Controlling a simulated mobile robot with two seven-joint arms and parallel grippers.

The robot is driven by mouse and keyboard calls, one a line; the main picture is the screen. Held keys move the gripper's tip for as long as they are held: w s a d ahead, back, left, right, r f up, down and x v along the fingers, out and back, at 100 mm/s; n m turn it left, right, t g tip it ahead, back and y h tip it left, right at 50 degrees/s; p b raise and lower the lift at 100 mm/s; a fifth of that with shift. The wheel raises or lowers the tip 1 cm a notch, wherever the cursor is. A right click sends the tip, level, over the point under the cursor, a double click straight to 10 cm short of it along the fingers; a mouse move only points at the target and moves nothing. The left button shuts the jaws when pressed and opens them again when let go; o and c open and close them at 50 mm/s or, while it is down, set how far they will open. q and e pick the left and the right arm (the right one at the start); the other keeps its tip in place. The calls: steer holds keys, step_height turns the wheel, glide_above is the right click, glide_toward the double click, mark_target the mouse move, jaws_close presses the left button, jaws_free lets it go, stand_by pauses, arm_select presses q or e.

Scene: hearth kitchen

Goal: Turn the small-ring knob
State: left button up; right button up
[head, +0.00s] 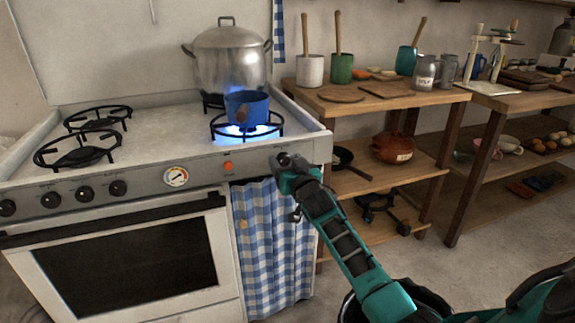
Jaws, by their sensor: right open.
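My right gripper (285,163) is open at the right end of the stove's front panel (205,175), level with the knob row. The gripper hides the panel behind it, so I cannot tell whether a knob sits between its fingers. Several dark knobs show further left, the rightmost of them a black knob (118,187). A blue pot (247,108) stands on the front right ring (272,127), where a blue flame burns. My left gripper is not in view.
A large lidded metal pot (230,60) stands at the back right of the stove. A round gauge (176,177) and a red lamp (228,165) sit on the panel. A checked curtain (270,245) hangs below. Wooden shelves (385,180) with kitchenware stand to the right.

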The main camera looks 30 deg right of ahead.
steer(key=c, duration=1.1)
steer(key=shift+o, duration=0.2)
steer(key=shift+n, duration=0.3)
steer(key=n+p, duration=0.1)
steer(key=n, duration=0.1)
steer(key=shift+a+n+p, duration=0.1)
steer(key=shift+n+p, duration=0.2)
steer(key=shift+n, duration=0.1)
steer(key=n, duration=0.3)
steer(key=shift+n+p, duration=0.3)
steer(key=shift+p, duration=0.1)
steer(key=n, duration=0.3)
steer(key=shift+f, duration=0.1)
steer(key=shift+a+n, duration=0.1)
steer(key=shift+n, duration=2)
